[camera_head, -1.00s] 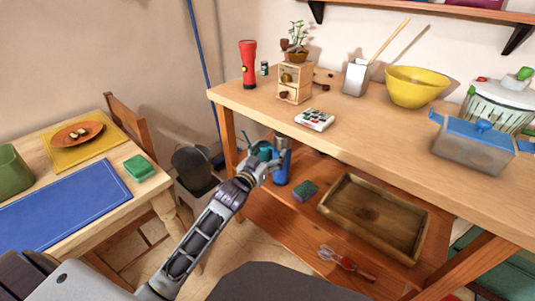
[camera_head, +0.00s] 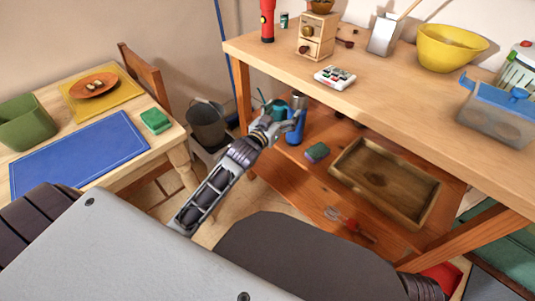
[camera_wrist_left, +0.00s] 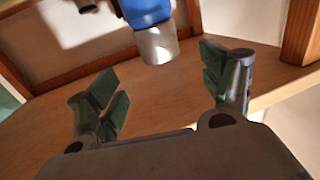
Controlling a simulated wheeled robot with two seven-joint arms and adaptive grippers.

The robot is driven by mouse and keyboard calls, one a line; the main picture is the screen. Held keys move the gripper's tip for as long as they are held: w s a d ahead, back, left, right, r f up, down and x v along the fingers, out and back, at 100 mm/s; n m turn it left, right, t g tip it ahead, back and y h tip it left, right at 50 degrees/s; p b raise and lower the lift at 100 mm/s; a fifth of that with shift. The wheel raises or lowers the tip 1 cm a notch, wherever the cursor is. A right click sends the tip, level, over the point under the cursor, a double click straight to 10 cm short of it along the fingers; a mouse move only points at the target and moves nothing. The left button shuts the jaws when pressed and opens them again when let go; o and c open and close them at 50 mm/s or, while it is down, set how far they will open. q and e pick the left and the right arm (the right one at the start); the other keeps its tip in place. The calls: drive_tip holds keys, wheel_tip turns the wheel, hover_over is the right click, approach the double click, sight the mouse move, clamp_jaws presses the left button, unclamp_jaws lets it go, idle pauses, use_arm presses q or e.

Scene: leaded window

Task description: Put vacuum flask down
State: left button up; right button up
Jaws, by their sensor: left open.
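The vacuum flask (camera_head: 295,127), blue with a grey metal top, stands upright on the lower shelf of the workbench near its left end. In the left wrist view its blue body and silver cap (camera_wrist_left: 158,45) show at the top, beyond and between the spread fingers. My left gripper (camera_head: 284,124) is open just to the left of the flask and overlaps its edge in the head view. The wrist view shows a gap between the fingers (camera_wrist_left: 165,88) and the flask. I do not see my right gripper.
A teal object (camera_head: 274,107) stands close behind the gripper. A dark bin (camera_head: 207,124) stands left.

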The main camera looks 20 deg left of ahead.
use_arm(q)
drive_tip(key=s+d+f+g, duration=0.3)
drive_tip(key=s+f+g, duration=0.4)
drive_tip(key=s, duration=0.8)
drive_tip(key=s+d+f+m+g, duration=0.1)
drive_tip(key=s+d+f+g, duration=0.2)
drive_tip(key=s+f+g, duration=0.4)
drive_tip(key=s+f, duration=0.7)
drive_tip(key=s, duration=0.1)
drive_tip(key=shift+s+d+f, duration=0.2)
drive_tip(key=shift+s+f, duration=0.05)
idle(0.6)
